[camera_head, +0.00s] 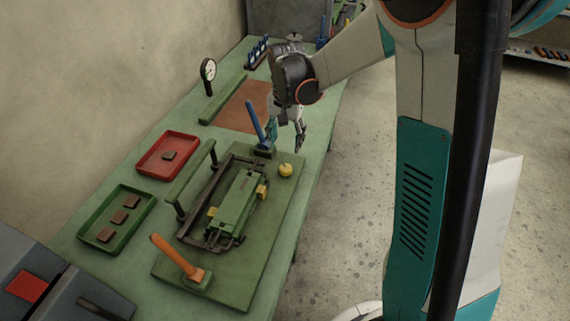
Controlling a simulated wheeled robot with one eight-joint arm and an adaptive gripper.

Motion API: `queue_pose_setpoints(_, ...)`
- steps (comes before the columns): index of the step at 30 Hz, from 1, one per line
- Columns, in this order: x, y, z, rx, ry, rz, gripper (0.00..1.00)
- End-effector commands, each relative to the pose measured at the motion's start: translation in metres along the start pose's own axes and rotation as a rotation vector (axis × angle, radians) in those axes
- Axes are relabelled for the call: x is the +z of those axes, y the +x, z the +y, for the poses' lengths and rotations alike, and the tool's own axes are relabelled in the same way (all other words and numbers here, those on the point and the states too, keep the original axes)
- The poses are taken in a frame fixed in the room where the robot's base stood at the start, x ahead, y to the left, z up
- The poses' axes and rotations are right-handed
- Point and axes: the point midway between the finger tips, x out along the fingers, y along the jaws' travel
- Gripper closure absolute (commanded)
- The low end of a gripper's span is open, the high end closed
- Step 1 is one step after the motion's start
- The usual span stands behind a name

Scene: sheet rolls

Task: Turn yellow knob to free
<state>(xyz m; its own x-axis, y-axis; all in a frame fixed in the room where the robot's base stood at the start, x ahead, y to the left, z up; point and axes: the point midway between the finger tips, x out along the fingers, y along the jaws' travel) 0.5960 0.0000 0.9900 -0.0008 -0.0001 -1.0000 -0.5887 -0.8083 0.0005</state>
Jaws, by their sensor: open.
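The round yellow knob (285,169) stands on the green base plate (262,252), near the plate's far right edge. Any marking of its free position is too small to make out. My gripper (285,137) hangs above and beyond the knob, pointing down. It is open, and nothing shows between its fingers. One finger is close to the blue lever (256,122) in the picture; I cannot tell whether they touch.
A green block (238,200) with yellow side pieces sits in a dark frame on the plate. An orange lever (175,254) stands in front. A red tray (167,154), a green tray (116,217) and a dial gauge (208,71) are at left. Floor lies right of the table.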

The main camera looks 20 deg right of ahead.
Motion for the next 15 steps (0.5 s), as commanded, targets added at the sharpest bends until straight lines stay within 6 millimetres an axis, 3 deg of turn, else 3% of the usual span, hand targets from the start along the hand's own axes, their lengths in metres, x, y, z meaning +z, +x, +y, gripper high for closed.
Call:
queue_pose_setpoints(6, 0.0, 0.047, 0.0, 0.0, -0.001, 0.001, 0.45)
queue_pose_setpoints(15, 0.0, 0.097, 0.0, -0.001, -0.001, 0.001, 0.45)
